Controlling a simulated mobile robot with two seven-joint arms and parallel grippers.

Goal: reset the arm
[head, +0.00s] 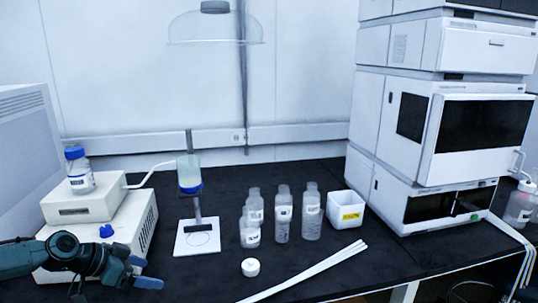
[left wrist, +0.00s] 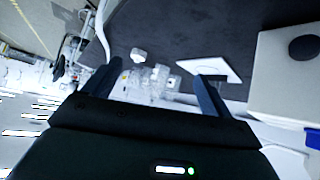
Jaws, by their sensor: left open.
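My left gripper (head: 150,273) is at the lower left of the head view, in front of the white boxes. Its jaws are apart with nothing between them. In the left wrist view the two dark fingers of the left gripper (left wrist: 158,72) are spread, and several clear bottles (left wrist: 150,84) and a white stand base (left wrist: 218,68) lie beyond them, apart from the fingers. My right gripper shows in neither view.
A stacked white instrument (head: 415,130) stands at the right. Several clear bottles (head: 283,215), a white bin (head: 346,206), a white cap (head: 250,267) and white strips (head: 310,272) are mid-bench. A stand with a blue-ringed vessel (head: 190,172) and white boxes (head: 120,232) are left.

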